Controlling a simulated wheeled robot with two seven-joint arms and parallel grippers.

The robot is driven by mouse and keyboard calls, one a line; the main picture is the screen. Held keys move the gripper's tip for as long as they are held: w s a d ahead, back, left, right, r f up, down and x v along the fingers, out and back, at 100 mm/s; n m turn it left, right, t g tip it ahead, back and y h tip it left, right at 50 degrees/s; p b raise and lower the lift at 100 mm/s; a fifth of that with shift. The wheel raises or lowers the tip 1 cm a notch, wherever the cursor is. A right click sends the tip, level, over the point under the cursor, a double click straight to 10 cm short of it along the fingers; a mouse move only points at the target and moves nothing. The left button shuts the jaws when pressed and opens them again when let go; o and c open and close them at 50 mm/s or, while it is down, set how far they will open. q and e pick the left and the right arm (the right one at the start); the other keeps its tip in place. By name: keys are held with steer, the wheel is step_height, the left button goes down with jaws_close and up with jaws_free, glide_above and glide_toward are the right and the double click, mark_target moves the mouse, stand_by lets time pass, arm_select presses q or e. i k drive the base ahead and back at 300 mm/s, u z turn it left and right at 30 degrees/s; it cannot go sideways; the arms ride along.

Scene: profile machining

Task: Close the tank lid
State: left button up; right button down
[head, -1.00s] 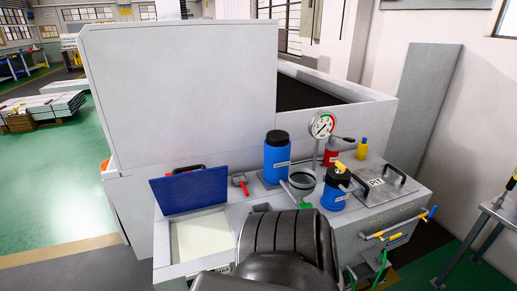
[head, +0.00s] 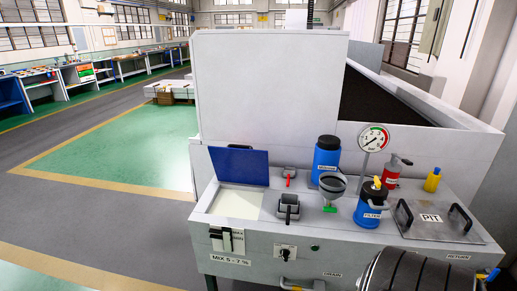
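The tank lid (head: 240,166) is a blue panel standing raised and tilted back at the rear edge of the tank opening (head: 236,203). The opening shows pale liquid at the left end of the grey machine top. A black ribbed part of my own body or arm covers the lower right corner of the head view. Neither of my grippers can be made out, and none is at the lid.
On the machine top stand a blue bottle (head: 327,155), a funnel (head: 332,184), a gauge (head: 374,138), a blue filter canister (head: 371,206), a red bottle (head: 392,172) and the PIT cover (head: 430,218). A tall grey panel (head: 268,90) rises behind the lid. Floor at left is clear.

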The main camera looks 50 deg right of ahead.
mark_target(234, 163)
steer(key=z, duration=1.05)
